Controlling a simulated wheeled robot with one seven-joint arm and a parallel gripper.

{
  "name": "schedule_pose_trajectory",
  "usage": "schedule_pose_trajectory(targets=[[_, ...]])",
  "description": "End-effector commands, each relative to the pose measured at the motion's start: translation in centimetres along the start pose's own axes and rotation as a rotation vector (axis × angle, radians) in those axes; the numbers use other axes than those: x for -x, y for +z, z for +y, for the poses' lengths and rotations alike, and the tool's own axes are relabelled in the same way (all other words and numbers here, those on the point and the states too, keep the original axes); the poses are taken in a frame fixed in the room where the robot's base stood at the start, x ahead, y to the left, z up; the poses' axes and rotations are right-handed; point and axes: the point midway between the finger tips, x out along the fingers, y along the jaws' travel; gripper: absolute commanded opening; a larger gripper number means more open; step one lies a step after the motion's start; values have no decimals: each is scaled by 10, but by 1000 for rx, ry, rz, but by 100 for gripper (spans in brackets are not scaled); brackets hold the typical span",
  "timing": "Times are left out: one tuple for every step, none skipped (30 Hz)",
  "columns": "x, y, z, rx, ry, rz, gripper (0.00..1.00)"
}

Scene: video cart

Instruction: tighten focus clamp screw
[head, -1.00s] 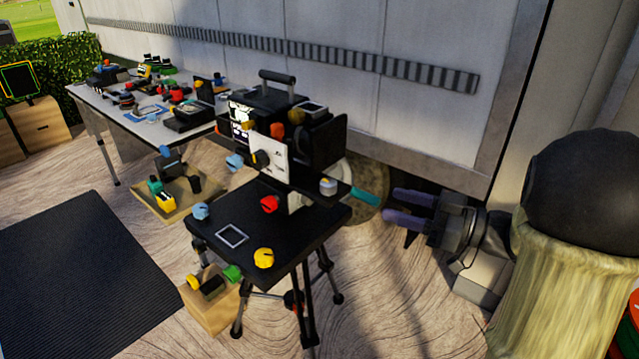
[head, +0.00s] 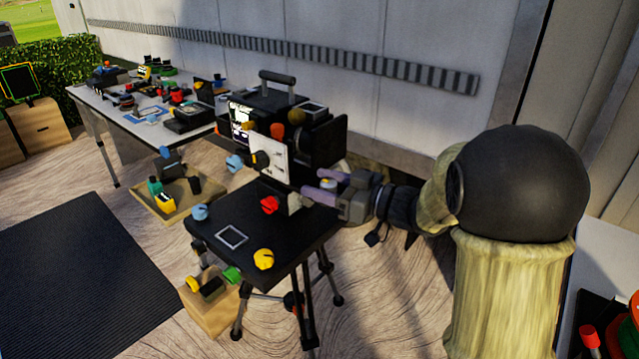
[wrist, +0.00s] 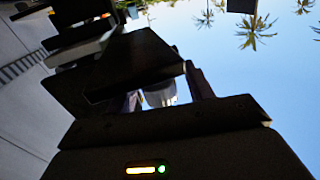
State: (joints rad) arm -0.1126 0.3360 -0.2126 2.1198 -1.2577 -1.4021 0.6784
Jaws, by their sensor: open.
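The black camera rig (head: 318,140) stands on a black platform with a white upright plate (head: 268,156) in front. A small pale knob with a blue-grey top (head: 328,184) sits at the platform's right side; I take it for the focus clamp screw. My gripper (head: 318,184) is open, its two purple fingers reaching in from the right, one on each side of the knob. In the wrist view the pale knob (wrist: 160,95) shows between the fingers, below a dark plate that hides part of it. I cannot tell whether the fingers touch it.
A white work table (head: 92,97) with many items stands back left. A wooden tray (head: 180,210) lies on the floor. A dark mat lies at left.

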Motion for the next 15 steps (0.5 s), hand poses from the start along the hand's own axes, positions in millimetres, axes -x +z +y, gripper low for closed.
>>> schedule_pose_trajectory(targets=[[-5,0,0,0,-1,0,52],[-6,0,0,0,-1,1,52],[-8,0,0,0,0,1,52],[-9,0,0,0,0,1,52],[-10,0,0,0,0,1,52],[-10,0,0,-1,0,1,52],[-10,0,0,-1,1,1,52],[-10,0,0,-1,1,1,52],[-10,0,0,-1,1,1,52],[-9,0,0,-1,1,1,52],[-9,0,0,-1,0,1,52],[-9,0,0,-1,1,1,48],[-9,0,0,-1,0,1,42],[-9,0,0,-1,0,1,36],[-9,0,0,-1,0,1,28]])
